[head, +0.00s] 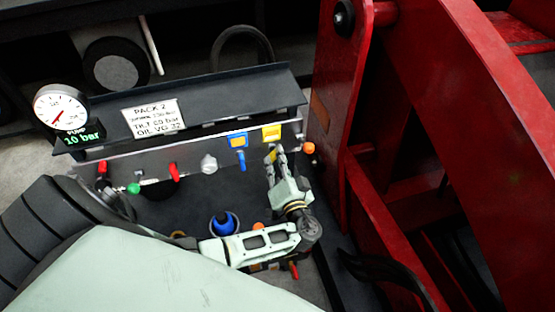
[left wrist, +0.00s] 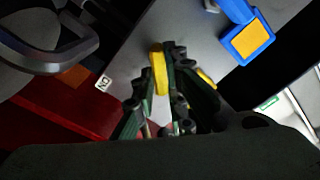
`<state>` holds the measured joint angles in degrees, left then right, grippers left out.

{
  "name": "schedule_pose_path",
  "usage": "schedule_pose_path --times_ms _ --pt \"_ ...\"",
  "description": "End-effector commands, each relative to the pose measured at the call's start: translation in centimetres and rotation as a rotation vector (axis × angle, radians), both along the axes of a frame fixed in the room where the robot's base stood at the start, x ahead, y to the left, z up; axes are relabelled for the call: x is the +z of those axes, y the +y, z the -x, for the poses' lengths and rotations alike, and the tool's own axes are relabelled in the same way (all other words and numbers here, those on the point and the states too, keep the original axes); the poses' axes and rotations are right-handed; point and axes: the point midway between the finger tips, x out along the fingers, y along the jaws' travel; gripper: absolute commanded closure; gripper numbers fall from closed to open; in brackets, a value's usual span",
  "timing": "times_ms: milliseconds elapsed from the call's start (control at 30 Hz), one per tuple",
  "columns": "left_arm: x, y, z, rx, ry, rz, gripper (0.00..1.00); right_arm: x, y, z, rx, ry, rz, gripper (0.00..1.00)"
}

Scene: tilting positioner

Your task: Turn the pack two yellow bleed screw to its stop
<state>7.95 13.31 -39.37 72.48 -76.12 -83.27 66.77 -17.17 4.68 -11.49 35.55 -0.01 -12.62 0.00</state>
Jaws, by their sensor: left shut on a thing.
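The pack two panel carries a white label (head: 153,117) reading PACK 2. The yellow bleed screw (head: 272,156) is on the panel's right part, below a yellow tag (head: 271,133). My left gripper (head: 276,155) reaches up to it from below and is shut on it. In the left wrist view, the yellow screw's flat handle (left wrist: 158,68) stands upright between the fingertips (left wrist: 165,66). A second yellow piece (left wrist: 206,78) shows right of the fingers, partly hidden by them. My right gripper is not in view.
A blue tag (head: 238,140) and blue handle (head: 242,161) are just left of the gripper. An orange knob (head: 309,148) is close on the right, before a large red frame (head: 335,90). The gauge (head: 60,107) display reads 10 bar. Red levers (head: 174,172) are farther left.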

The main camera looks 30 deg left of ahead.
Motion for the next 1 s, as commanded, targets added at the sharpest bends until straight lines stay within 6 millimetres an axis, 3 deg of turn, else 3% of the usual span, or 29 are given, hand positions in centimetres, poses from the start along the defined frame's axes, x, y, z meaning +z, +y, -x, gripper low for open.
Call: schedule_pose_path --times_ms 600,1000 --pt "-0.17 -0.14 -0.19 -0.001 0.43 -0.368 1.0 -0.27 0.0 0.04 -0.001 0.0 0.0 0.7" --pt "-0.28 -0.18 -0.24 -0.001 0.601 -0.515 1.0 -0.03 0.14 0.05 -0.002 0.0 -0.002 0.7"
